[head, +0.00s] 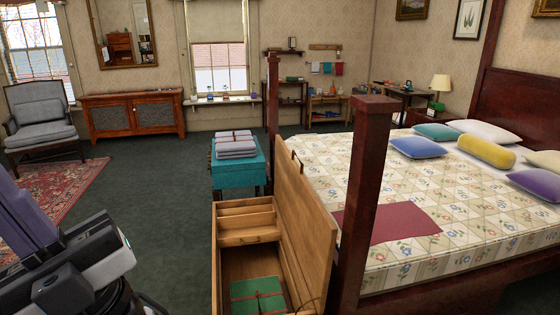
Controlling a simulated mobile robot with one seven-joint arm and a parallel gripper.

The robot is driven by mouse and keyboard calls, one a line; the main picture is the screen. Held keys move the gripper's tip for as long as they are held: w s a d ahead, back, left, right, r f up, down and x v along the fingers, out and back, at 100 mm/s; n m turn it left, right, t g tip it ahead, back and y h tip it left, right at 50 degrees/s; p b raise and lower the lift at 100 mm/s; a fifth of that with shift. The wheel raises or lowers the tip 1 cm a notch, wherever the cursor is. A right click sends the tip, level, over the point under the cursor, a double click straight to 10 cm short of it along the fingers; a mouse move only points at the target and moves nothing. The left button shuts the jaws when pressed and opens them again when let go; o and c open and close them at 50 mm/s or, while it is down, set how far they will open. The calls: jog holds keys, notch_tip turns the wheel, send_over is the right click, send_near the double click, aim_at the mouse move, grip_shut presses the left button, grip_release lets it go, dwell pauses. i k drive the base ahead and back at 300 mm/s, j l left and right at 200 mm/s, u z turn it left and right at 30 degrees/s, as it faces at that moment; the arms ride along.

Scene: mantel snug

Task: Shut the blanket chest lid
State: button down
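The wooden blanket chest (214,262) stands at the foot of the bed, in the lower middle of the head view. Its lid (307,235) is raised and stands open on the right side, close to the bedpost. Inside are a wooden tray section at the far end and a green tied bundle (258,297) on the floor of the chest. The chest's near end is cut off by the picture edge. Part of my arm shows at the lower left, apart from the chest. My gripper's fingers cannot be made out.
A teal box (226,176) with folded, tied cloths (235,143) stands just beyond the chest. The bed (430,210) and its dark post (362,200) block the right. Green carpet (150,210) is clear left of the chest. An armchair (40,125) and sideboard (133,113) stand farther back.

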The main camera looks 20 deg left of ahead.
aim_at(312, 230)
jog(key=i+l+u, duration=0.25)
jog(key=l, duration=0.35)
jog(key=i+l+u, duration=0.1)
jog(key=i+l, duration=0.35)
jog(key=l, duration=0.2)
jog(key=i+l, duration=0.2)
jog(key=l, duration=0.15)
jog(key=i+l+u, duration=0.1)
jog(key=l, duration=0.3)
jog(key=i+l, duration=0.25)
jog(key=l, duration=0.15)
jog(key=i+l+u, duration=0.1)
jog(key=l, duration=0.3)
jog(key=i+l, duration=0.1)
jog(key=i, duration=0.4)
jog(key=i+j, duration=0.15)
jog(key=j, duration=0.25)
jog(key=i+j, duration=0.2)
jog(key=j, duration=0.2)
